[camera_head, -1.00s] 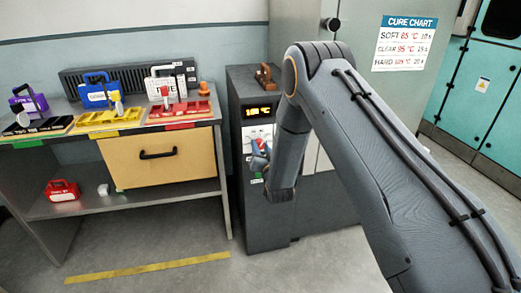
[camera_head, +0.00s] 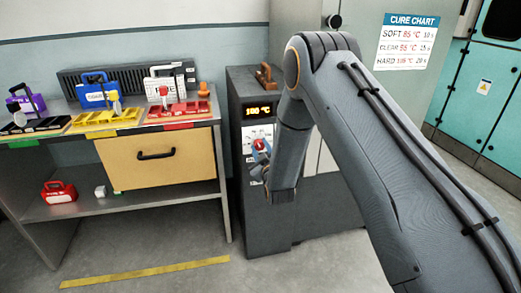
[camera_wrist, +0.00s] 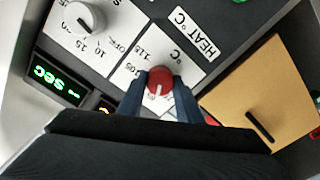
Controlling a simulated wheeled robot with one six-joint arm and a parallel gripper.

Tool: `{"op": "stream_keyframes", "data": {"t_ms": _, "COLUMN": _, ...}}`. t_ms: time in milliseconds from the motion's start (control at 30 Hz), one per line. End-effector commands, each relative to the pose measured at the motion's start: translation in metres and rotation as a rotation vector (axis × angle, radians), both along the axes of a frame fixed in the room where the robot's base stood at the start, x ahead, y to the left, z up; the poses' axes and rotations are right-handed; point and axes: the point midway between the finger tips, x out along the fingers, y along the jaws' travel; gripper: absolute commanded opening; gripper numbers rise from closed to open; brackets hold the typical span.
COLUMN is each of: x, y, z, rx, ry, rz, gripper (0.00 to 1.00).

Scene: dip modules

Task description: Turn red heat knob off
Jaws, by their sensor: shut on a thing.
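The red heat knob (camera_wrist: 160,80) sits on a white panel (camera_wrist: 133,72) marked HEAT °C on the dark cabinet. In the wrist view its white pointer mark points toward the bottom of the picture, and the dial numbers appear upside down. My gripper (camera_wrist: 160,88) is shut on the knob, with one blue-grey finger on each side. In the head view my gripper (camera_head: 262,157) is at the cabinet front, and the knob shows as a small red spot (camera_head: 259,145). The amber display (camera_head: 258,110) above shows a °C reading that looks like 100.
A grey timer knob (camera_wrist: 84,17) and a green SEC display (camera_wrist: 57,83) are beside the heat panel. A workbench with a yellow drawer (camera_head: 158,158), coloured trays and cases stands at left. A cure chart (camera_head: 407,42) hangs at right. Floor in front is clear.

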Motion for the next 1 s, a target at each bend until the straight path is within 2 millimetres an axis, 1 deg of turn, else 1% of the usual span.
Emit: {"op": "stream_keyframes", "data": {"t_ms": 1000, "x": -0.0004, "y": 0.0008, "z": -0.0019, "rx": -0.914, "ry": -0.262, "rz": 0.001, "gripper": 0.09}}
